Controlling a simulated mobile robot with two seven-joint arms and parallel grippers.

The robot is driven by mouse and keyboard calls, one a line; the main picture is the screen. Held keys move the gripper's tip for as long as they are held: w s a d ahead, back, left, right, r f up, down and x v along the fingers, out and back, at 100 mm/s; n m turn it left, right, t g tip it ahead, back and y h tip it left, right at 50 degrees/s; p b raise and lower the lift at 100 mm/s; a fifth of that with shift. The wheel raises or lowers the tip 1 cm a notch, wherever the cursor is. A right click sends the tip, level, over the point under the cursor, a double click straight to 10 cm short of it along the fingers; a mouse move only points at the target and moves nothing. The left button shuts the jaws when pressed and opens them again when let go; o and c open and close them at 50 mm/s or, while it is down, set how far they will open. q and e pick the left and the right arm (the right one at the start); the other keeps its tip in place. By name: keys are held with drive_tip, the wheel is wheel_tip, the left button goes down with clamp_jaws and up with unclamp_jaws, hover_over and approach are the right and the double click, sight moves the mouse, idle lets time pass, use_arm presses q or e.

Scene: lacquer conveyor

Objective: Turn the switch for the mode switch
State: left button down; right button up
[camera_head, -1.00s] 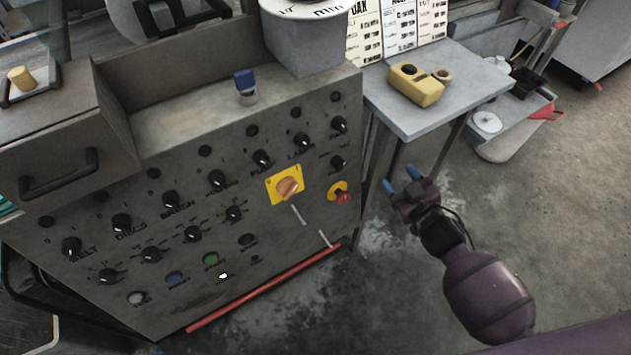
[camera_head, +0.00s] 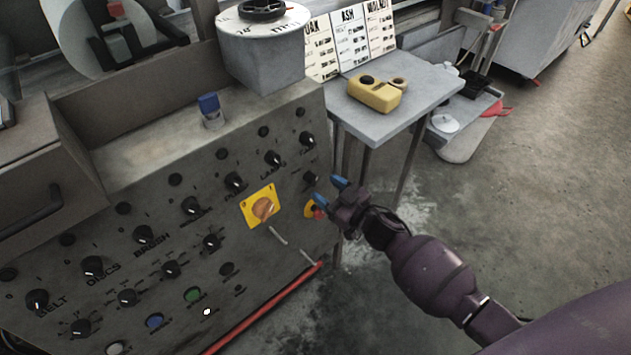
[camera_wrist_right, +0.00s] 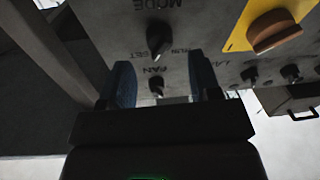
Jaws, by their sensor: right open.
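The mode switch (camera_head: 310,178) is a black rotary knob at the right end of the control panel, below the fan knob (camera_head: 307,142). In the right wrist view, which is upside down, the mode switch (camera_wrist_right: 158,38) shows below the word MODE, with SET and RUN markings beside it. My right gripper (camera_head: 330,191) is open and empty, its blue fingertips close to the mode switch. In the wrist view the fan knob (camera_wrist_right: 156,87) appears between the fingers; no contact is visible. My left gripper is not in view.
A yellow plate with an orange rotary switch (camera_head: 263,208) is left of the mode switch. A red emergency button (camera_head: 318,213) lies just below, partly behind my fingers. A grey side table (camera_head: 398,108) holds a yellow box (camera_head: 374,94). Open floor lies to the right.

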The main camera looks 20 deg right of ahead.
sight(312, 179)
drive_tip(key=x, duration=0.4)
drive_tip(key=shift+b, duration=0.3)
drive_tip(key=c, duration=0.9)
